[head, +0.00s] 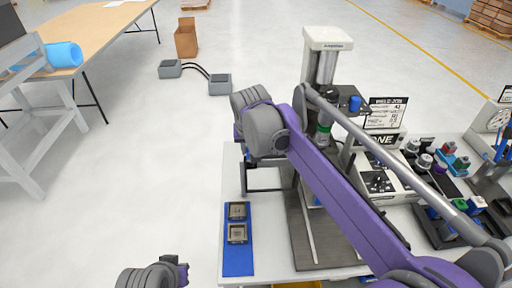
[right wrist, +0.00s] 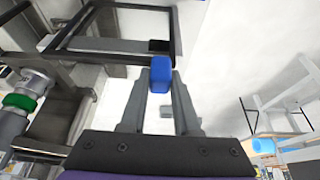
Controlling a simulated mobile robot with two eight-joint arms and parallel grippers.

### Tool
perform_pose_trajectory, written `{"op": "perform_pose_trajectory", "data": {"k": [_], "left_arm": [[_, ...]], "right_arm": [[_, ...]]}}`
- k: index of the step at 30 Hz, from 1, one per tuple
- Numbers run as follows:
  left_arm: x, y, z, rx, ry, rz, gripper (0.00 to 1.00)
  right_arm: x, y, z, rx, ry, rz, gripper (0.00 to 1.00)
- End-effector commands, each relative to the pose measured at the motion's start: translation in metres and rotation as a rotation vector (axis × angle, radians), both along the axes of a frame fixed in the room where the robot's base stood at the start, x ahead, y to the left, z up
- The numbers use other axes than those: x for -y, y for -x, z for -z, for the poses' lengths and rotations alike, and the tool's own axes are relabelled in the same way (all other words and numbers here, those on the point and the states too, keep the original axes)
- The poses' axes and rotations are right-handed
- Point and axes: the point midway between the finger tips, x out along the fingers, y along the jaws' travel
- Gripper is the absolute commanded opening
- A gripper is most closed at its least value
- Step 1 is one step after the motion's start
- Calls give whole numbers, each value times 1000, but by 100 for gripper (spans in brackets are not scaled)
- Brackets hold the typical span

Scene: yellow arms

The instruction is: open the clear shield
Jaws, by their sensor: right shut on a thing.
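My right gripper (right wrist: 160,85) is shut on a small blue handle (right wrist: 160,70) in the right wrist view, one finger on each side. The handle sits at the edge of a dark rectangular frame (right wrist: 105,46), which seems to be the clear shield's frame; its pane is hard to make out. In the head view a dark frame (head: 262,190) shows at the left of the press (head: 327,42), partly behind my right arm. My right fingers are hidden there by my wrist.
A blue tray (head: 238,268) with two square parts lies on the white workbench (head: 270,250) at its left. A control box (head: 385,185), signs and several small parts stand to the right. A wooden table (head: 100,30) is at upper left.

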Motion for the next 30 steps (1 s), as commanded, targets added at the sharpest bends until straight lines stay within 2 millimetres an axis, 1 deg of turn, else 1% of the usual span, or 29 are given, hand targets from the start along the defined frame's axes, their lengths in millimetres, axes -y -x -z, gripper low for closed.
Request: {"op": "perform_pose_trajectory", "data": {"k": [5, 6, 10, 11, 19, 22, 26, 30], "left_arm": [[0, 0, 0, 0, 0, 0, 0], [0, 0, 0, 0, 0, 0, 0], [0, 0, 0, 0, 0, 0, 0], [0, 0, 0, 0, 0, 0, 0], [0, 0, 0, 0, 0, 0, 0], [0, 0, 0, 0, 0, 0, 0], [0, -1, -2, 2, 0, 0, 0], [0, -2, -4, 4, 0, 0, 0]], "right_arm": [[0, 0, 0, 0, 0, 0, 0], [0, 0, 0, 0, 0, 0, 34], [0, 0, 0, 0, 0, 0, 57], [0, 0, 0, 0, 0, 0, 60], [1, 0, -1, 0, 0, 0, 60], [1, 2, -6, 0, 0, 0, 60], [1, 10, -25, 0, 0, 0, 60], [1, 21, -52, 0, 0, -1, 60]]}}
